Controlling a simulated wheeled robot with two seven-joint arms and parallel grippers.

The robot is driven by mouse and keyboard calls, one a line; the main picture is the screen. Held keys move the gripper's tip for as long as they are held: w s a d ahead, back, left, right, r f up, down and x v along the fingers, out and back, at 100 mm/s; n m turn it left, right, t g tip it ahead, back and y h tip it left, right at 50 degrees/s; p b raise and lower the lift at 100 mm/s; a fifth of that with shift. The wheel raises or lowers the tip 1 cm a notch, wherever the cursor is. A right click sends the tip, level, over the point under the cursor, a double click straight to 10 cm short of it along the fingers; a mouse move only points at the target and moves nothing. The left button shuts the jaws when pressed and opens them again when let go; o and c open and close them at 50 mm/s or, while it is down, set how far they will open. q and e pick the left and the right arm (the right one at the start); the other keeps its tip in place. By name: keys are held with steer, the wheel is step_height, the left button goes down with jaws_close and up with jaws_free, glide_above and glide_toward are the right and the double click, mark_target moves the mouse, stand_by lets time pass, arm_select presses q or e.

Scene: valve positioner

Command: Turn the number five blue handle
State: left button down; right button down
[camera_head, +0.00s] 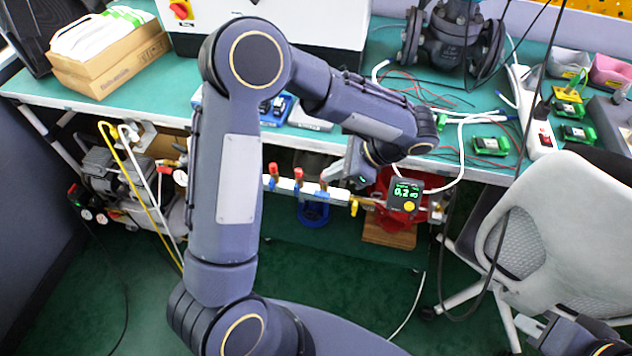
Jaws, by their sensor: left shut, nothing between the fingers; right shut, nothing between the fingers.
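A pale manifold pipe (285,183) with several small red-topped fittings (298,174) runs under the bench edge. A blue round part (313,213), possibly a handwheel, hangs just below it. I cannot read any number on it, and no part is clearly a number five blue handle. My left arm crosses the middle of the view and hides part of the pipe. My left gripper (332,174) is shut and empty, near the right end of the red-topped fittings; contact cannot be told. My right gripper (528,328) is shut and empty at the bottom right, beside the chair.
A red device with a digital display (405,193) is right of the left gripper. The green bench (130,95) overhangs the pipe. A white chair (560,220) with a hanging black cable fills the right. A compressor (110,180) with hoses stands left. Green floor is open at lower left.

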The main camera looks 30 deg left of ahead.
mark_target(298, 191)
arm_select(q)
steer(key=shift+m+y, duration=0.4)
steer(key=a+f, duration=0.2)
steer(key=f, duration=0.1)
steer(key=a+f, duration=0.3)
steer(key=f, duration=0.2)
steer(key=shift+s+a+f+b, duration=0.1)
steer(key=shift+a+f+b, duration=0.25)
steer(key=shift+a, duration=0.05)
